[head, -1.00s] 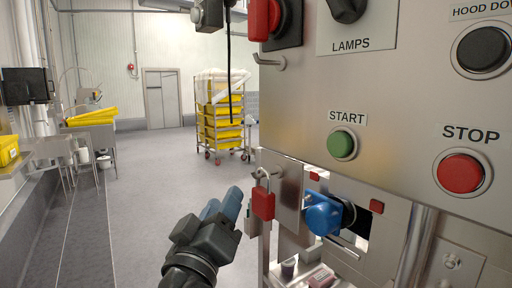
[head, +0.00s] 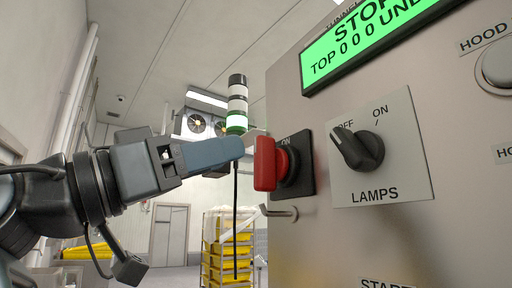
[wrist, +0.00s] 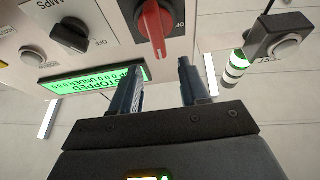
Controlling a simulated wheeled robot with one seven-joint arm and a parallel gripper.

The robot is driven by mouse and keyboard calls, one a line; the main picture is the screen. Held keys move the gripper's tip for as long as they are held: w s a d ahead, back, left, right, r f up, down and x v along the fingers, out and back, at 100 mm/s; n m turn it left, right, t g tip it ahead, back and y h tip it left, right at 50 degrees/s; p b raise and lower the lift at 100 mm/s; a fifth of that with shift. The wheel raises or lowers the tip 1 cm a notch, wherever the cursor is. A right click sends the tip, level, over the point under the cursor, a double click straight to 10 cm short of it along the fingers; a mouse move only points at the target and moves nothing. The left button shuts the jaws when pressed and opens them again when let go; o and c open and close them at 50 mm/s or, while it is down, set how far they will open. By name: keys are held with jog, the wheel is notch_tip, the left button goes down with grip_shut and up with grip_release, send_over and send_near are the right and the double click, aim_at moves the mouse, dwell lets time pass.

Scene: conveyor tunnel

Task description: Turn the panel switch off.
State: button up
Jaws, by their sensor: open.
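The panel switch is a red rotary handle (head: 265,164) on a dark plate on the steel panel's left part. Its handle stands upright, in line with the ON label above it. In the wrist view the red handle (wrist: 155,27) lies just beyond the fingertips, roughly between their lines, with OFF lettering to its right. My gripper (head: 240,148) comes from the left at the switch's height, its tip close to the handle. In the wrist view my gripper (wrist: 158,72) has its two fingers apart with nothing between them. Whether a finger touches the handle cannot be told.
The lamps knob (head: 357,148) is right of the switch, turned toward OFF. A green display (head: 370,45) reading STOPPED is above. A hook (head: 280,212) sticks out below the switch. A stack light (head: 237,105) and a yellow crate trolley (head: 225,262) are behind.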

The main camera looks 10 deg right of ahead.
aim_at(255, 145)
jog(key=x, duration=0.6)
jog(key=shift+w+d+r+p, duration=0.1)
jog(key=shift+d+r+p, duration=0.1)
jog(key=shift+p, duration=0.2)
jog(key=shift+f, duration=0.1)
jog(key=shift+c, duration=0.3)
grip_shut()
